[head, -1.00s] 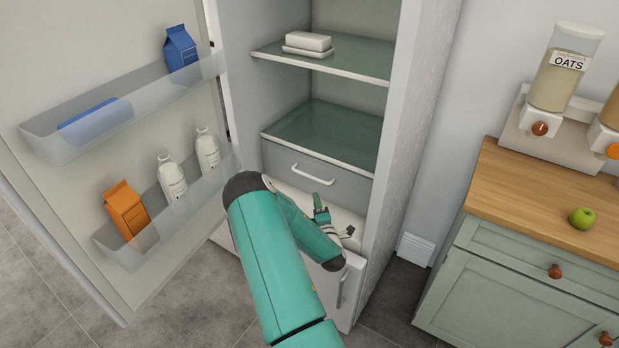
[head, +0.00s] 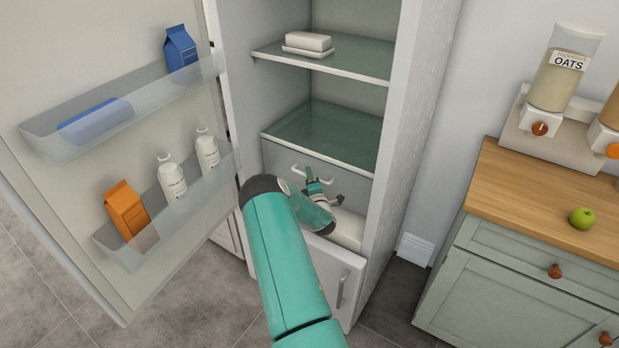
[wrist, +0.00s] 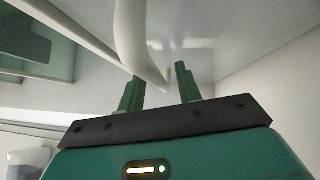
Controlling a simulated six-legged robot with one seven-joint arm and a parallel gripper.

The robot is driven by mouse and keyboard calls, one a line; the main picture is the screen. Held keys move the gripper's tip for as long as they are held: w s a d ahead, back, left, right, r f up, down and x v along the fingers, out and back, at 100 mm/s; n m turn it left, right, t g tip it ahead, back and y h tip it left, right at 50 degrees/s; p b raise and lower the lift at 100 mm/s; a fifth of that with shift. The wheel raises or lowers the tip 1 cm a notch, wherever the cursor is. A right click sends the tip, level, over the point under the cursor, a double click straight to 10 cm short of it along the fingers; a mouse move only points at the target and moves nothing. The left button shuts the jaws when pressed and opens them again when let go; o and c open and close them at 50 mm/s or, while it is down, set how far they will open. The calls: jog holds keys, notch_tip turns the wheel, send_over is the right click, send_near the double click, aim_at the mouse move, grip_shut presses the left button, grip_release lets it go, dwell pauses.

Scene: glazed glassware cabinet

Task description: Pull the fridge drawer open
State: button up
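The fridge drawer (head: 348,181) has a grey front and sits shut under the lower glass shelf. Its white bar handle (head: 300,172) shows partly in the head view behind my gripper (head: 317,183). In the wrist view the curved white handle (wrist: 132,40) comes down close to the fingertips. My gripper also shows there (wrist: 161,80) with its two green fingers apart. The handle's lower end appears near the gap between the fingers; I cannot tell whether it touches them.
The open fridge door, with a lower bin (head: 205,190) holding bottles and an orange carton (head: 126,210), stands left. A butter dish (head: 308,43) is on the upper shelf. The fridge side wall (head: 410,130) and green counter cabinet (head: 530,250) are right.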

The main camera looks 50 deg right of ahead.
jog(key=shift+w+d, duration=0.1)
jog(key=shift+w, duration=0.05)
grip_shut()
